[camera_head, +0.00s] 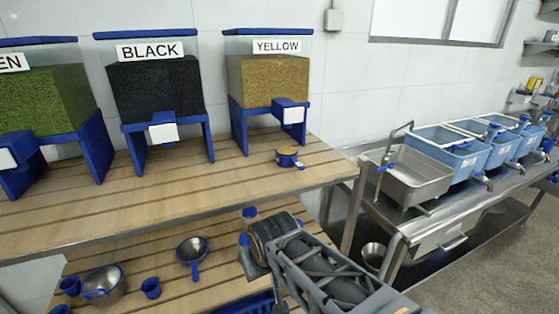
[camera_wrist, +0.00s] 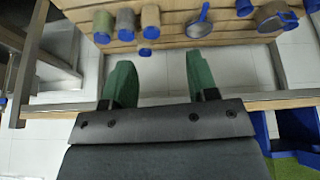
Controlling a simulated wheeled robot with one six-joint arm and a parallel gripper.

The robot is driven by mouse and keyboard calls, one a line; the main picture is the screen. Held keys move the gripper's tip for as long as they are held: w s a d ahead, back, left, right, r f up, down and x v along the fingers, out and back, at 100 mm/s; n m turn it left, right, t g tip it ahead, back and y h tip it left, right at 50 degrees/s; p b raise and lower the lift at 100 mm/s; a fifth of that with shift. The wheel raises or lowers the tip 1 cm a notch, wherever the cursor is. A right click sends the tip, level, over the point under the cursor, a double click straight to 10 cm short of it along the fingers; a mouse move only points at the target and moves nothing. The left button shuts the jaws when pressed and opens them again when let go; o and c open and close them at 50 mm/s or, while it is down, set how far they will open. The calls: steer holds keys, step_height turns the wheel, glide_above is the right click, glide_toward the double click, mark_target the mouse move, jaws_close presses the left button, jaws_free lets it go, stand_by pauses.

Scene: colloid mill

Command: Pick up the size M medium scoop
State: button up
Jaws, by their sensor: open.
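My gripper (camera_wrist: 157,78) shows in the wrist view as two green fingers, wide apart with nothing between them. They point toward the slatted lower shelf (camera_wrist: 225,35). In the head view, blue cups stand on that shelf: one beside the strainer (camera_head: 151,288) and one left of the metal bowl (camera_head: 70,286). I read no size M mark on any of them, so I cannot tell which is the medium scoop. A blue-handled strainer (camera_head: 192,250) lies there and also shows in the wrist view (camera_wrist: 198,27). My arm hides part of the shelf in the head view.
Several tan and grey cylinders with blue ends (camera_wrist: 150,20) stand ahead of my fingers. A metal bowl (camera_head: 118,289) is at the shelf's left. The upper worktop (camera_head: 170,205) overhangs the shelf, with BLACK (camera_head: 155,85) and YELLOW (camera_head: 268,80) dispensers. A steel table (camera_head: 420,225) stands right.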

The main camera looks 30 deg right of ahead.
steer(key=w+d+r+m+t+h, duration=0.2)
steer(key=w+d+t, duration=0.15)
steer(key=d, duration=0.35)
steer(key=w+d+r+m+t+h, duration=0.1)
steer(key=w+d+t+h, duration=0.15)
steer(key=w+d, duration=0.4)
steer(key=n+t+y, duration=0.1)
steer(key=t+y, duration=0.1)
steer(key=t, duration=0.5)
glide_toward(303, 169)
steer(key=shift+w+d+r+p, duration=0.1)
steer(key=shift+w+d+p, duration=0.25)
steer(key=shift+w, duration=1.55)
steer(key=shift+w+d+f+p, duration=0.1)
steer(key=shift+w+d+p, duration=0.25)
steer(key=shift+w, duration=1.5)
steer(key=shift+w+d+r+p, duration=0.1)
steer(key=shift+w+d+p, duration=0.25)
steer(key=shift+w, duration=1.55)
steer(key=shift+a, duration=0.1)
jaws_close()
